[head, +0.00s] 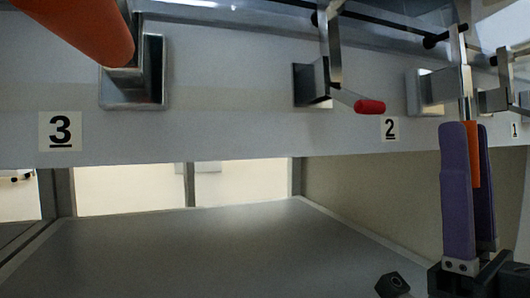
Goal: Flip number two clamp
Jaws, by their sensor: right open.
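The label 2 (390,128) is on the grey front panel. Just right of it is a clamp with a metal bracket (431,92) and an orange handle (473,150) that hangs down. My right gripper (468,128) has purple fingers pointing up, one on each side of this handle in the picture. It is open, and I cannot tell whether a finger touches the handle. The near finger hides part of the handle. Left of the label is another clamp, whose red-tipped handle (370,106) points right. My left gripper is not in view.
Label 3 (60,131) is at the left, with a clamp bracket (135,80) and a large orange handle (85,28) close overhead. Label 1 (514,130) is at the far right beside more clamp parts (495,99). Below the panel is open space above a grey surface (220,250).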

